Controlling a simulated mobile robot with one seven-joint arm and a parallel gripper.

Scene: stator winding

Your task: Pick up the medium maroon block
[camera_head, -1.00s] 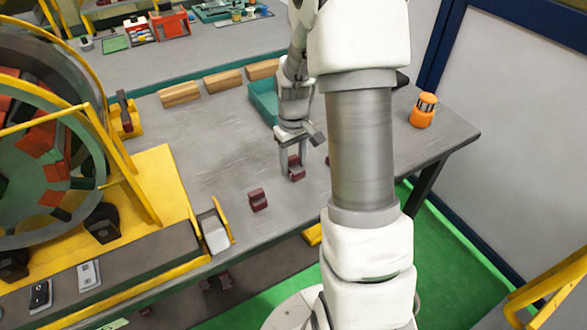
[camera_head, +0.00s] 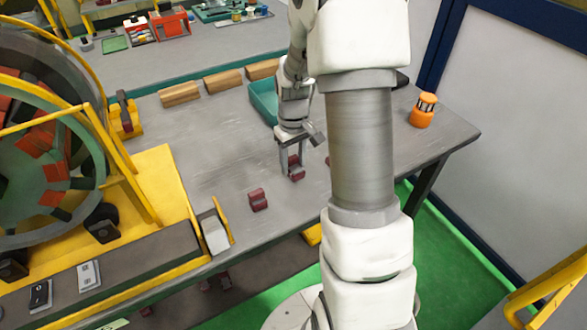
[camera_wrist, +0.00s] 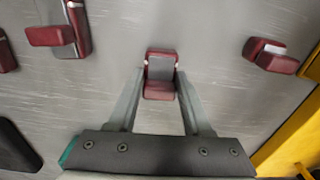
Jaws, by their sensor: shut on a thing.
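A maroon block (camera_wrist: 159,90) with a grey middle is between my gripper's fingertips in the wrist view, one finger against each side. My gripper (camera_head: 292,166) is shut on this block, which also shows in the head view (camera_head: 297,173) at or just above the grey table; I cannot tell whether it touches the table. A second maroon block (camera_head: 258,200) stands on the table to the left and nearer the front edge; a block at the right in the wrist view (camera_wrist: 270,55) lies apart from my fingers. Another, larger maroon piece (camera_wrist: 72,30) lies at the upper left in the wrist view.
A teal bin (camera_head: 263,101) stands behind my gripper. Wooden blocks (camera_head: 180,95) line the table's back. A yellow-framed stator machine (camera_head: 150,190) fills the left. An orange object (camera_head: 423,110) stands at the right. The table's left middle is clear.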

